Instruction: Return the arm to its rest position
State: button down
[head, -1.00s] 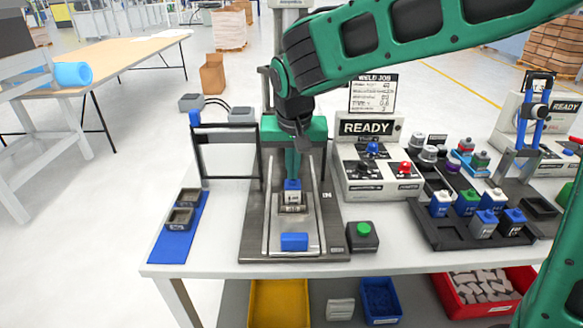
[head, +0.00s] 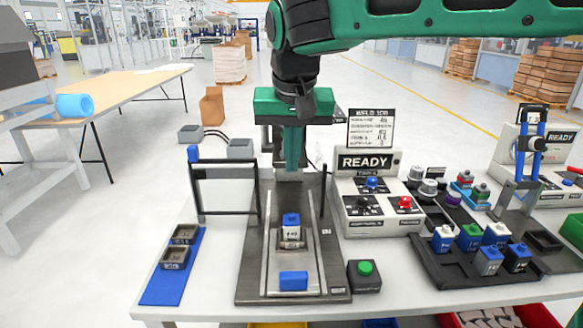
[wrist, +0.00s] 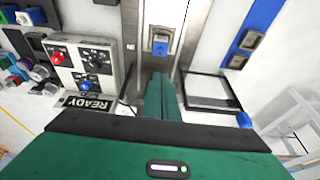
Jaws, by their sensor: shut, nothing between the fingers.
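My arm is green with dark joints and crosses the top of the head view. My gripper (head: 292,165) points down above the back of the metal fixture (head: 246,250), with its green fingers shut and nothing between them. In the wrist view my gripper (wrist: 162,95) also shows its fingers together. A small blue-topped block (head: 291,230) sits upright in the fixture, apart from my gripper and in front of it. It also shows in the wrist view (wrist: 161,42).
A READY control box (head: 372,200) stands right of the fixture, with a green button (head: 365,269) in front. A dark tray (head: 455,276) holds several coloured blocks. A dark frame (head: 225,190) stands at left, near a blue strip (head: 165,288) with two holders.

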jog(key=s+d+f+m+g, duration=0.1)
jog(key=s+d+f, duration=0.1)
jog(key=d, duration=0.6)
jog(key=s+d+f+m+h, duration=0.1)
jog(key=s+d+f, duration=0.1)
jog(key=d, duration=0.6)
jog(key=s+d+f+m+g, duration=0.1)
jog(key=s+d+f, duration=0.15)
jog(key=d, duration=0.65)
jog(key=s+d+f+m, duration=0.1)
jog(key=s+d+f, duration=0.2)
jog(key=s, duration=0.3)
jog(key=s+d+f+m+g, duration=0.1)
jog(key=s+d+f, duration=0.3)
jog(key=s+d, duration=0.1)
jog(key=s+d+f+y, duration=0.1)
jog(key=s+d+f, duration=0.2)
jog(key=s, duration=0.5)
jog(key=shift+d+f+m+g, duration=0.3)
jog(key=shift+d+m, duration=0.1)
jog(key=shift+d, duration=0.05)
jog(key=shift+w, duration=0.1)
